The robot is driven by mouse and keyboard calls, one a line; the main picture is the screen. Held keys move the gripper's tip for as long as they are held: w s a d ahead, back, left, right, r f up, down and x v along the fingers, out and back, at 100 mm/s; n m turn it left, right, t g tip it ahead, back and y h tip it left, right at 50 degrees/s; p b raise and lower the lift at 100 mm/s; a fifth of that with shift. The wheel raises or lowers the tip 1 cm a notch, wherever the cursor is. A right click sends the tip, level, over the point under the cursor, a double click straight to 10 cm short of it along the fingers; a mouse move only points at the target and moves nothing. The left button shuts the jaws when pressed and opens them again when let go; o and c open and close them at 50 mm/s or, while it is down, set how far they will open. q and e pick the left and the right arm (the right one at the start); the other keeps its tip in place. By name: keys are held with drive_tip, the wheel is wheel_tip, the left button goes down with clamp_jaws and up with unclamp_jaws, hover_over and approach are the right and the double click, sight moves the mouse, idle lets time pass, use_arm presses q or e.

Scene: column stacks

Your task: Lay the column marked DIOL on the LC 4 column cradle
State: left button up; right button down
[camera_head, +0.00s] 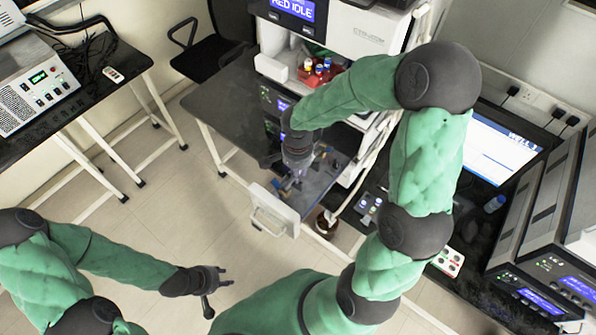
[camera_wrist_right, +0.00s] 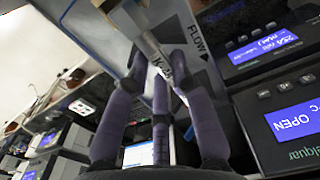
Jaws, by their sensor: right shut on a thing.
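My right gripper (camera_head: 299,172) reaches down in front of the instrument stack in the head view. In the right wrist view its dark fingers (camera_wrist_right: 160,85) are closed around a slim, silvery column (camera_wrist_right: 149,43), which runs obliquely between them. The column's label is partly covered by the fingers, and I cannot read its full marking. Behind it is a grey panel marked FLOW (camera_wrist_right: 196,40). I cannot make out the LC 4 cradle for certain. My left gripper (camera_head: 216,285) is at lower left in the head view, fingers apart and empty, over the floor.
An open pale drawer or door (camera_head: 272,210) juts from the stack below my right gripper. A red tray (camera_head: 318,72) with capped bottles sits higher on the stack. A display reading OPEN (camera_wrist_right: 297,121) is close on the right in the wrist view.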

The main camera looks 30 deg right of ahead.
drive_tip(key=shift+s+a+f, duration=0.1)
drive_tip(key=shift+s+f, duration=0.2)
drive_tip(key=shift+f, duration=0.05)
drive_tip(key=c, duration=1.1)
unclamp_jaws()
drive_tip(key=shift+o, duration=0.5)
drive_tip(key=shift+w+f, duration=0.1)
drive_tip(key=shift+f, duration=0.05)
drive_tip(key=shift+r, duration=0.2)
drive_tip(key=shift+r, duration=0.3)
wheel_tip(320, 180, up, 11)
drive_tip(key=shift+w+r, duration=0.2)
drive_tip(key=shift+w, duration=0.05)
